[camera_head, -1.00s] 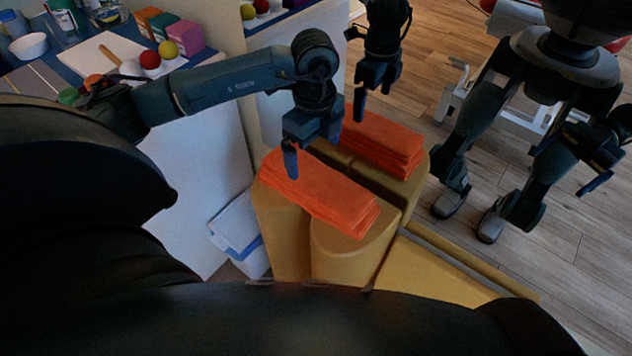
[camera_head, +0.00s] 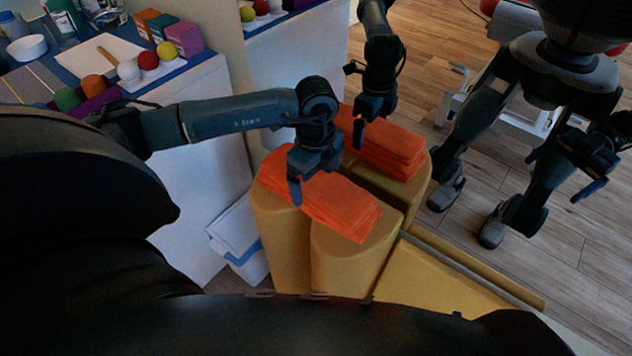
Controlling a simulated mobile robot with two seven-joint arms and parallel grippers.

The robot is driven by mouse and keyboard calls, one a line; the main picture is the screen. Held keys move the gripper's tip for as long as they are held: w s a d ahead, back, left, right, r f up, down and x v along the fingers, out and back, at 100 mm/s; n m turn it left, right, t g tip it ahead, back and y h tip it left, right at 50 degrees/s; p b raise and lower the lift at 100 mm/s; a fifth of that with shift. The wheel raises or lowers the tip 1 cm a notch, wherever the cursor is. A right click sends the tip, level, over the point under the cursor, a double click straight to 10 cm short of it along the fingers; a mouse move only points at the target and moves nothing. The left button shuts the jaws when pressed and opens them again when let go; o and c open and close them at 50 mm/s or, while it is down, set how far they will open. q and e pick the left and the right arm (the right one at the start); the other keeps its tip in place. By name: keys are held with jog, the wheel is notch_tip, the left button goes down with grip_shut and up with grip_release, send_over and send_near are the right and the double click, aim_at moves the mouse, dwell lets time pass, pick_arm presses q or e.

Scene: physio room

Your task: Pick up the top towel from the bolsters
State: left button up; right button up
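A folded stack of orange towels (camera_head: 335,205) lies on the yellow bolsters (camera_head: 347,262). The towels lie close together, so where the top towel ends is hard to make out. My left gripper (camera_head: 312,185) points down over the back left part of the stack. One finger shows at its left side, low against the towels; the other is hidden. It looks open, and no towel is lifted. A mirror behind repeats the stack, bolsters and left gripper. My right gripper (camera_head: 566,174) shows only as a reflection at the right, its fingers apart, away from the towels.
A counter at the upper left holds balls, coloured blocks (camera_head: 184,39), a bowl (camera_head: 27,47) and bottles. White-and-blue items (camera_head: 237,236) stand beside the bolsters at left. A yellow mat-like piece (camera_head: 430,277) lies at lower right. The wooden floor shows in the mirror.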

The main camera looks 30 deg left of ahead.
pick_arm(q)
jog(key=c, duration=0.8)
jog(key=shift+r, duration=0.1)
